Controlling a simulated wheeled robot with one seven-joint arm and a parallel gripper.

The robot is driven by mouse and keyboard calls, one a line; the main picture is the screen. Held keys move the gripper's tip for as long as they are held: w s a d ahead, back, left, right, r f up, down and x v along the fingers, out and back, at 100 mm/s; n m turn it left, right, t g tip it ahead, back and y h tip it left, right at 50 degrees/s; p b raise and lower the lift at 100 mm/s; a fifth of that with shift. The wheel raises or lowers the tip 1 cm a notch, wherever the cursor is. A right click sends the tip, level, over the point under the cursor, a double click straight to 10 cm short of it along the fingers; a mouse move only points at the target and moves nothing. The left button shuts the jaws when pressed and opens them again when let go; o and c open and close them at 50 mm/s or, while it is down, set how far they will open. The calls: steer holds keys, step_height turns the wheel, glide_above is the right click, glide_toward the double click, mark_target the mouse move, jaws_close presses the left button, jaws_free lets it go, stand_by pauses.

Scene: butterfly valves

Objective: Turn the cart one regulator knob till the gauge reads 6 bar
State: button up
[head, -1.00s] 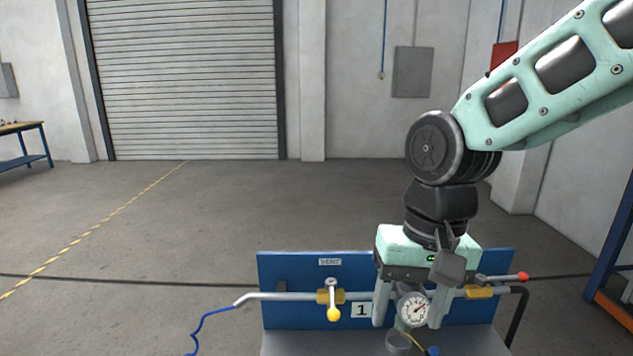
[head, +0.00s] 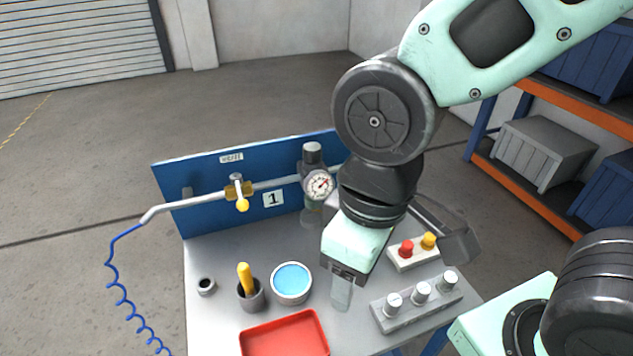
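Cart one has a blue back panel (head: 205,215) with a "1" plate (head: 273,198). The regulator knob (head: 312,152), a dark cap, tops the regulator on the pipe at the panel's right part. The white round gauge (head: 320,184) is on the regulator's front; its needle is too small to read in bar. My gripper (head: 342,294) points down over the grey cart top, in front of and lower right of the regulator, apart from the knob. Its fingers overlap from this side, so their opening is unclear. I see nothing held. My wrist hides the panel's right end.
A yellow-handled valve (head: 240,192) is on the pipe left of the gauge. The cart top carries a blue-filled bowl (head: 291,281), a dark cup (head: 250,294), a red tray (head: 285,335), a block with silver knobs (head: 420,300) and a button box (head: 412,251).

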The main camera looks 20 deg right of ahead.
stand_by(0.4)
step_height(320, 180, up, 13)
steer(key=n+p, duration=0.3)
steer(key=p, duration=0.5)
glide_above(312, 146)
steer(key=shift+h, duration=0.3)
step_height(312, 146, down, 17)
steer(key=p, duration=0.5)
steer(key=shift+r, duration=0.1)
